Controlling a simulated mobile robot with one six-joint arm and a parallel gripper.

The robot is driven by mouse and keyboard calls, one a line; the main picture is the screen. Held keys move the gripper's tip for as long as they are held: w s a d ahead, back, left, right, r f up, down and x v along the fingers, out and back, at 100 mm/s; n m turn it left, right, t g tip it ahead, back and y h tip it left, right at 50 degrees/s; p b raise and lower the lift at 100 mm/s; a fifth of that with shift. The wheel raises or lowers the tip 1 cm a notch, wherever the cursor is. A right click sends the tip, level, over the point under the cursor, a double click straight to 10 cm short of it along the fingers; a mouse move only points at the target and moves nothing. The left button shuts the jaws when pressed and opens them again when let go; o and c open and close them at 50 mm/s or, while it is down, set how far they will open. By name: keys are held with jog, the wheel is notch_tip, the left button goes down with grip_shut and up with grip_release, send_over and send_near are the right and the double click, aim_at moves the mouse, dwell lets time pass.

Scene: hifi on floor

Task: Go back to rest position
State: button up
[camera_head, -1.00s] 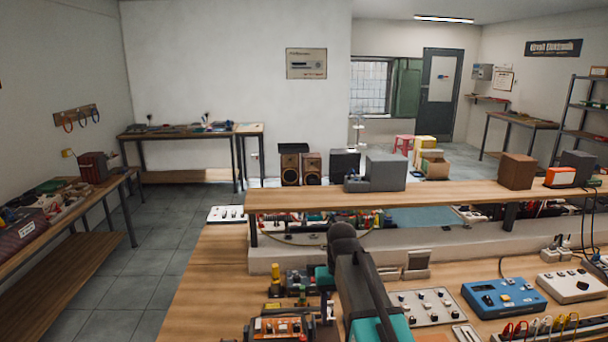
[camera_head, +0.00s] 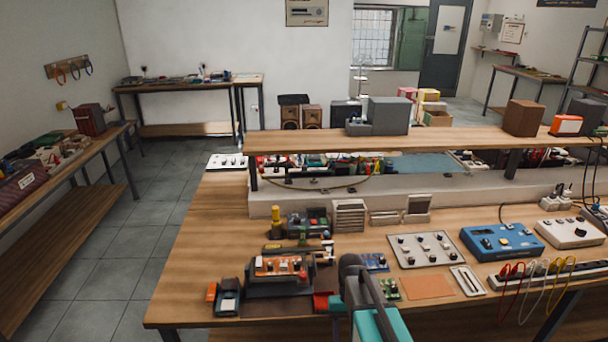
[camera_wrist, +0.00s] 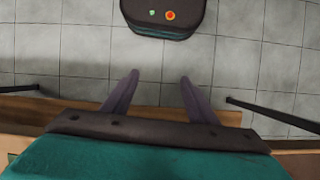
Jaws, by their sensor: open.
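My gripper (camera_wrist: 159,77) shows in the wrist view with its two dark fingers spread apart. Nothing is between them; grey floor tiles lie below. My arm (camera_head: 372,305) enters the head view at the bottom, right of the middle, in front of the workbench (camera_head: 190,275). The gripper itself does not show in the head view.
The bench holds an orange-topped device (camera_head: 281,266), a grey panel with knobs (camera_head: 425,249), a blue device (camera_head: 500,242) and a white power strip (camera_head: 560,275) with coloured cables. A raised wooden shelf (camera_head: 300,142) runs along its back. Tiled floor (camera_head: 110,250) is clear at left.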

jog(key=s+d+f+b, duration=0.1)
jog(key=s+f+b, duration=0.1)
jog(key=s+f, duration=1.1)
jog(key=s+d+f+g+b, duration=0.1)
jog(key=s+d+f+b, duration=0.1)
jog(key=s+f, duration=1.1)
jog(key=shift+s+f+b, duration=0.15)
jog(key=shift+f+b, duration=0.5)
jog(key=shift+f, duration=0.15)
jog(key=shift+d, duration=0.1)
